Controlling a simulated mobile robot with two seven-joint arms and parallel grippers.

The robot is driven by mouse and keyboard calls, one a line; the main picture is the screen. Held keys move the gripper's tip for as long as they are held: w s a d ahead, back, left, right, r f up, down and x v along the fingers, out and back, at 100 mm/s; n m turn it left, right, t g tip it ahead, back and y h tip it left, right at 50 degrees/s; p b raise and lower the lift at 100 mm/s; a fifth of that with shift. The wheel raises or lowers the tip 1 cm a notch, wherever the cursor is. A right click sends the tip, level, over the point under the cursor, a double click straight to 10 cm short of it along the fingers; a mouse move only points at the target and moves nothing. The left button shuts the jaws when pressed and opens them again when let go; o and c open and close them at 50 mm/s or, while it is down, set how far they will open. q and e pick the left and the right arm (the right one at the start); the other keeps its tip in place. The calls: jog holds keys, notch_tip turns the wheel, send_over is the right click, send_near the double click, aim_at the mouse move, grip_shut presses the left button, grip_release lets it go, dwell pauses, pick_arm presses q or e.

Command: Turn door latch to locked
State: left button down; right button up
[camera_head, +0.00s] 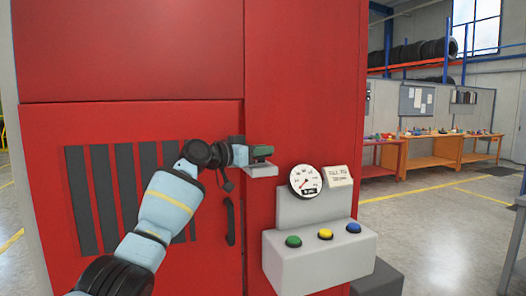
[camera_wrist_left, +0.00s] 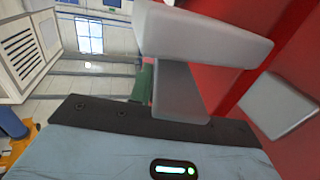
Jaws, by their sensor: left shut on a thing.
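The door latch (camera_head: 263,150) shows as a small dark green piece at the right edge of the red door (camera_head: 120,120) in the head view. My left gripper (camera_head: 259,158) is shut on it, with a grey finger just below the green piece. In the left wrist view the grey finger (camera_wrist_left: 205,40) fills the upper middle, and a bit of the green latch (camera_wrist_left: 145,82) shows behind it. Most of the latch is hidden, so I cannot tell its exact angle. My right gripper is in neither view.
A black door handle (camera_head: 230,221) hangs below the gripper. A grey control box (camera_head: 320,258) with green, yellow and blue buttons juts out to the right, under a round gauge (camera_head: 305,181) and a small sign (camera_head: 338,176). Workbenches (camera_head: 433,150) stand far right, with open floor before them.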

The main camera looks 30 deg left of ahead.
pick_arm(q)
jog(key=c, duration=1.3)
grip_release()
jog(key=shift+s+a, duration=0.1)
jog(key=b+v, duration=0.1)
jog(key=v, duration=0.5)
jog(key=shift+s+a+f, duration=0.15)
jog(key=shift+s, duration=0.1)
jog(key=shift+s+a, duration=0.15)
jog(key=shift+s, duration=0.3)
